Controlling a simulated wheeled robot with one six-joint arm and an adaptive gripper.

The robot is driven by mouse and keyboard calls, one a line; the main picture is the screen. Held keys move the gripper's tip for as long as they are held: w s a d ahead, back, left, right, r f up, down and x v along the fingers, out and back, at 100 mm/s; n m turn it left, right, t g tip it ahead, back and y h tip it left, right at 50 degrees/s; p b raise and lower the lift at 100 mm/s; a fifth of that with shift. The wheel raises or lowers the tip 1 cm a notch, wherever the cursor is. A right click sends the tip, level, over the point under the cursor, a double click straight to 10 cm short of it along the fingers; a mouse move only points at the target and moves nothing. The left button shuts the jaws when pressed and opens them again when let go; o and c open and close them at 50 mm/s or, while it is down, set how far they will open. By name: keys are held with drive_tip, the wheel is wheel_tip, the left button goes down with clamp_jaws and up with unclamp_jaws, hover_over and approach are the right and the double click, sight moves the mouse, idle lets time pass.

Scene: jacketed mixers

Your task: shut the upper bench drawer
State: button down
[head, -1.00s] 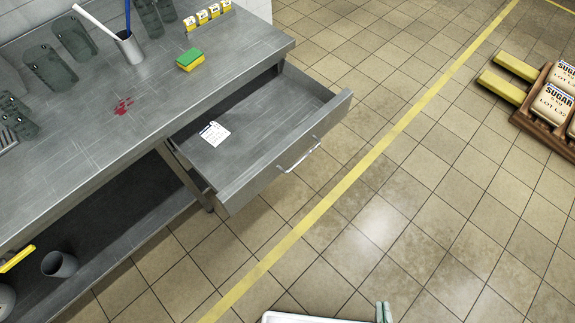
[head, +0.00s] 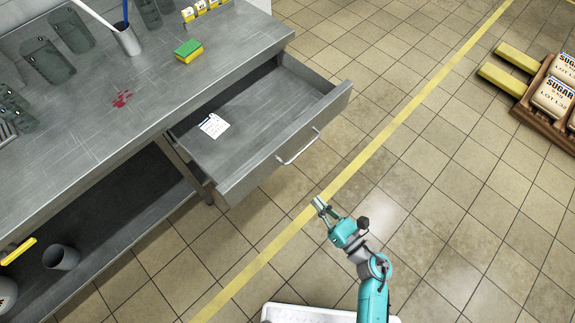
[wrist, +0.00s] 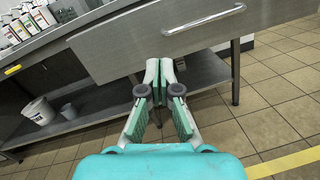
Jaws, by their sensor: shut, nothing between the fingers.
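The upper bench drawer (head: 262,150) is pulled out from the metal bench (head: 150,110) in the head view. A white card (head: 214,126) lies inside it. Its bar handle (head: 299,148) is on the front panel, and the handle also shows in the wrist view (wrist: 205,20). The drawer front (wrist: 130,38) fills the top of the wrist view. My gripper (head: 319,204) is shut and empty, in front of the drawer and apart from it. In the wrist view its fingertips (wrist: 159,68) show below the handle and to its left.
A sponge (head: 189,51), a cup with tools (head: 127,40) and a red stain (head: 122,98) are on the bench top. A grey bucket (head: 61,257) stands on the lower shelf. A pallet of sugar sacks (head: 555,95) is far right. The tiled floor before the drawer is clear.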

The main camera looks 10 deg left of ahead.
drive_tip(key=w+a+f+n+g, duration=0.2)
drive_tip(key=w+a+n, duration=0.2)
drive_tip(key=w+a, duration=0.7)
drive_tip(key=shift+w+a+n+y, duration=0.3)
drive_tip(key=shift+w+a, duration=0.05)
drive_tip(key=shift+w, duration=0.05)
drive_tip(key=shift+f, duration=0.1)
